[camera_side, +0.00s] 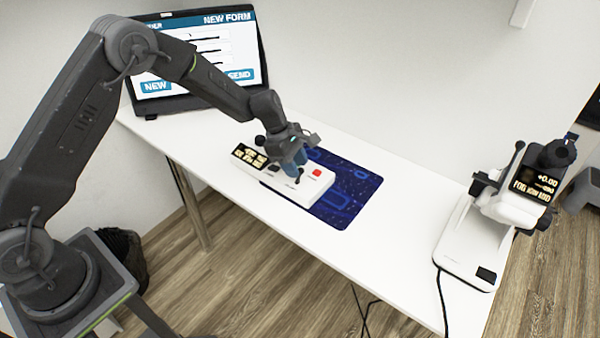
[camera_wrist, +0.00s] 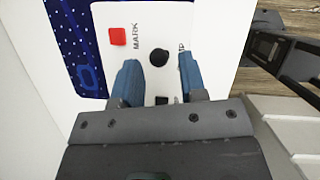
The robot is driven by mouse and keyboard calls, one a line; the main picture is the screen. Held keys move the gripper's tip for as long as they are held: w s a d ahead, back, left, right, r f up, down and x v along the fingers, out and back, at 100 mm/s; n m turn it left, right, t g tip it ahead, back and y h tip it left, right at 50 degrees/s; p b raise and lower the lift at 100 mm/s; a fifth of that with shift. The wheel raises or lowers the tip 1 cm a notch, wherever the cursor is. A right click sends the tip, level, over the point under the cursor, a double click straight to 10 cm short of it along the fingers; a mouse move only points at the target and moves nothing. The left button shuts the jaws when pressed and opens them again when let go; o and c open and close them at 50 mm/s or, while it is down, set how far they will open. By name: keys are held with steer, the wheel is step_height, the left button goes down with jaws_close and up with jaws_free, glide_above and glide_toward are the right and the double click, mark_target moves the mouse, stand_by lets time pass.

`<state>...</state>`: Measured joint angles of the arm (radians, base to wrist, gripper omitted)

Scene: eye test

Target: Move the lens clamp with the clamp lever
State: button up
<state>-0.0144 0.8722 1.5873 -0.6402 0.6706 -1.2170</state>
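A white control box (camera_side: 312,188) lies on the table, partly on a dark blue mat. In the wrist view, a round black knob (camera_wrist: 159,57) stands on it beside a partly hidden label ending in "P"; it looks like the clamp lever. My gripper (camera_wrist: 160,72) is open. Its two blue fingers appear on either side of the knob, with gaps to both. I cannot tell how far the tips reach down past it. In the side view my gripper (camera_side: 293,168) is low over the box. A lens instrument (camera_side: 512,205) stands at the right; I cannot make out its lens clamp.
A red button (camera_side: 317,172) marked "MARK" is on the box beside the knob. The box's display (camera_side: 249,156) is at its left end. The blue mat (camera_side: 350,205) is bare to the right. A screen (camera_side: 200,55) stands at the back left.

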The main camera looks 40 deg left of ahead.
steer(key=shift+x, duration=1.65)
jaws_close()
